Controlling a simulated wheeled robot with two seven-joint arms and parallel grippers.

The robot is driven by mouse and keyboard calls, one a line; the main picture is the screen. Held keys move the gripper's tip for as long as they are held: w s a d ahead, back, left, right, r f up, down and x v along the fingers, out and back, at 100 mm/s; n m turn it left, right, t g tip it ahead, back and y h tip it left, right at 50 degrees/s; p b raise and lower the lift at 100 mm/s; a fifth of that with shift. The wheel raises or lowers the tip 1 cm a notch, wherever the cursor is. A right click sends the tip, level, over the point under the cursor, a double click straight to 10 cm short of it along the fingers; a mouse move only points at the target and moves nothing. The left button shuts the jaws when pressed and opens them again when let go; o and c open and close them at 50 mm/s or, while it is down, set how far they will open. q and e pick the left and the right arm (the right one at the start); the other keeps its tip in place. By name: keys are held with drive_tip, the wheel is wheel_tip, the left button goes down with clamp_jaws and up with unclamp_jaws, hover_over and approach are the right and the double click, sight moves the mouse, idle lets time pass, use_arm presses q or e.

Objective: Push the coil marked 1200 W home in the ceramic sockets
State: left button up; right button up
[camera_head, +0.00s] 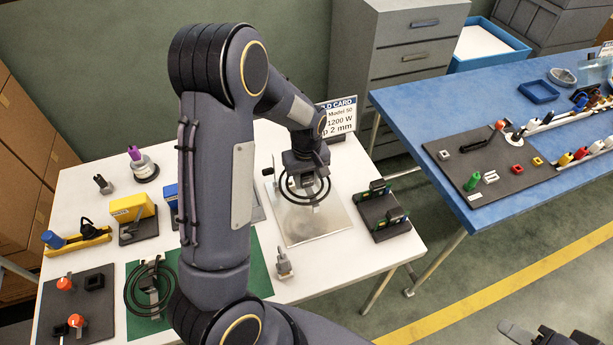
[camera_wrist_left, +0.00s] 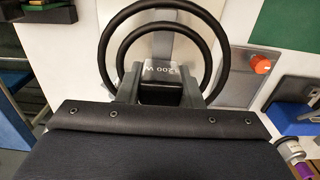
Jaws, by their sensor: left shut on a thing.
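The black double-ring coil (camera_head: 318,201) is in my left gripper (camera_head: 303,178), above the pale metal plate (camera_head: 322,232) on the white table. In the left wrist view the coil (camera_wrist_left: 215,50) has a block labelled 1200 W (camera_wrist_left: 160,70) between the two fingers (camera_wrist_left: 163,88), which are shut on it. I cannot tell whether the coil touches anything below. No ceramic sockets can be made out. A second black coil (camera_head: 129,290) lies on the green mat (camera_head: 259,274). My right gripper (camera_head: 530,328) shows only partly at the bottom right edge; its jaw state is unclear.
A white card (camera_head: 341,116) reading 1200 W and 2 mm stands behind the plate. A dark tray (camera_head: 397,231) with green-ended parts is right of it. A small grey piece (camera_head: 284,264) stands in front. Yellow and blue tools fill the left. A blue table (camera_head: 425,112) stands right.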

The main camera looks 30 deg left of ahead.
use_arm(q)
drive_tip(key=shift+f+b, duration=1.6)
drive_tip(key=shift+f, duration=0.8)
drive_tip(key=shift+r, duration=0.15)
drive_tip(key=shift+d+f+b, duration=0.1)
drive_tip(key=shift+f+b, duration=0.25)
drive_tip(key=shift+f+b, duration=1.05)
drive_tip(key=shift+f, duration=0.25)
drive_tip(key=o, duration=1.2)
drive_tip(key=shift+c, duration=0.2)
drive_tip(key=shift+r, duration=0.15)
